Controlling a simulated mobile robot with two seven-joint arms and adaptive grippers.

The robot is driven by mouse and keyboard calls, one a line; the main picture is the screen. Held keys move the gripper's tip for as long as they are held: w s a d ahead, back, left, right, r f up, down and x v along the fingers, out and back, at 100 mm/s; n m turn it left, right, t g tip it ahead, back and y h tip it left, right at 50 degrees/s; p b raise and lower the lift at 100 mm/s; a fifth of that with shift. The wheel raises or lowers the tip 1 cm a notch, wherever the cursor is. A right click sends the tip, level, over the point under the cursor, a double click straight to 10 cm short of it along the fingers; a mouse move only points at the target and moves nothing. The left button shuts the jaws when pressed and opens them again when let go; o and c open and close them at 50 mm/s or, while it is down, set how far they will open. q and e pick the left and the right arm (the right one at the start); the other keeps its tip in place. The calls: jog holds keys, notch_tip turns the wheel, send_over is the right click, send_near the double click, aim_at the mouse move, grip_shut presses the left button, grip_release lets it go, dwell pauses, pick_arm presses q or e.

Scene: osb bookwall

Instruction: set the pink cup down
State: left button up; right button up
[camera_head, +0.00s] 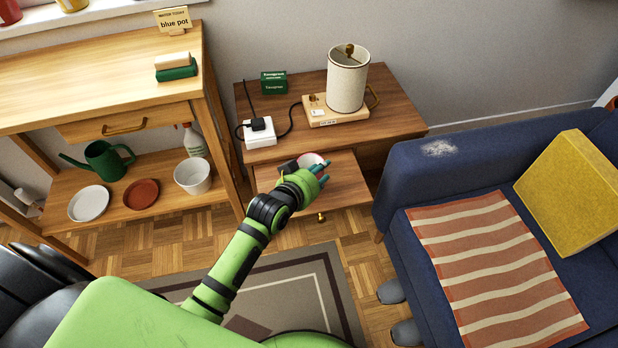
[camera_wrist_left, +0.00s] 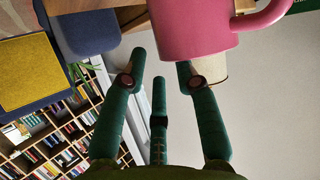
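The pink cup (camera_wrist_left: 195,28) shows large at the top of the left wrist view, with its handle to the right. My left gripper (camera_wrist_left: 160,72) has its dark green fingers spread apart, with a clear gap and nothing between them. The cup is just beyond the fingertips, close to the right finger; I cannot tell whether they touch. In the head view my left gripper (camera_head: 320,171) is over the pulled-out wooden board or drawer (camera_head: 345,188) of the side table. A pale round rim with pinkish red (camera_head: 313,159) shows behind the fingers, mostly hidden. My right gripper is not in view.
A wooden bench (camera_head: 75,85) stands left, a blue sofa (camera_head: 425,175) right. A rug (camera_head: 285,298) lies below.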

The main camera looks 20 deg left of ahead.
pick_arm(q)
jog(key=p+v, duration=0.2)
jog(key=v, duration=0.9)
jog(key=shift+s, duration=0.25)
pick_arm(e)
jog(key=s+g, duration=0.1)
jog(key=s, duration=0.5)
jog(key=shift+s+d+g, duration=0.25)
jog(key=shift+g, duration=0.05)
pick_arm(q)
jog(key=shift+a+r, duration=0.1)
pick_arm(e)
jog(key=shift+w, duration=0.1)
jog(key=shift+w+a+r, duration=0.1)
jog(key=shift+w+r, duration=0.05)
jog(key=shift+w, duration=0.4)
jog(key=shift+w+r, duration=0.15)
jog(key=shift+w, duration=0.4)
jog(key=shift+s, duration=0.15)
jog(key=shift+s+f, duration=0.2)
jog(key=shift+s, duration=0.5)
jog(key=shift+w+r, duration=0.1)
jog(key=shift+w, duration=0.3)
